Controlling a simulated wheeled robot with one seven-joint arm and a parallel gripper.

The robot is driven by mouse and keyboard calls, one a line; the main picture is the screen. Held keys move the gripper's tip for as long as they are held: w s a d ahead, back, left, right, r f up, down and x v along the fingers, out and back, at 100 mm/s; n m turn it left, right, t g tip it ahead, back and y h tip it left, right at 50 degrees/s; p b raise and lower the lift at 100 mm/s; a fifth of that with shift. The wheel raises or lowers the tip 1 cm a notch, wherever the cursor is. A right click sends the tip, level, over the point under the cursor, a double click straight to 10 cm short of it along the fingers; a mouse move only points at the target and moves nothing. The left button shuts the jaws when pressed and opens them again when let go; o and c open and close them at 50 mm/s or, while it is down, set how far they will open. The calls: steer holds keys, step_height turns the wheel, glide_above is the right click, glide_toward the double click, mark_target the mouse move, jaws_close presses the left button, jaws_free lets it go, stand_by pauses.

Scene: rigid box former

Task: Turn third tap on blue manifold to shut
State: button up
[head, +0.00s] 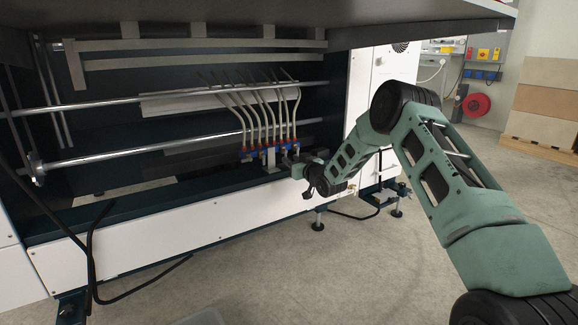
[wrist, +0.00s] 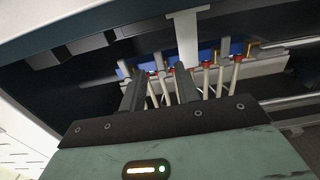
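The blue manifold (head: 284,147) is a short bar low inside the machine frame, with several pale hoses rising from it. In the wrist view the blue manifold (wrist: 207,55) runs across the top, with a row of small red taps (wrist: 205,65) and pale hoses along it. My gripper (head: 298,170) is beside the manifold's right end in the head view. In the wrist view my gripper (wrist: 158,78) has its two dark fingers apart, pointing at the taps. The fingers partly cover the row. I cannot tell whether they touch a tap, or how each tap is turned.
A white lower panel (head: 180,215) and dark ledge lie below the manifold. A large overhanging panel (head: 230,12) is above. Black cables (head: 90,245) hang at the left. The concrete floor (head: 330,270) in front is mostly clear.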

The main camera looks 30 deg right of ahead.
mark_target(285, 155)
steer(key=shift+w+b, duration=0.35)
steer(key=shift+w, duration=1.05)
jaws_close()
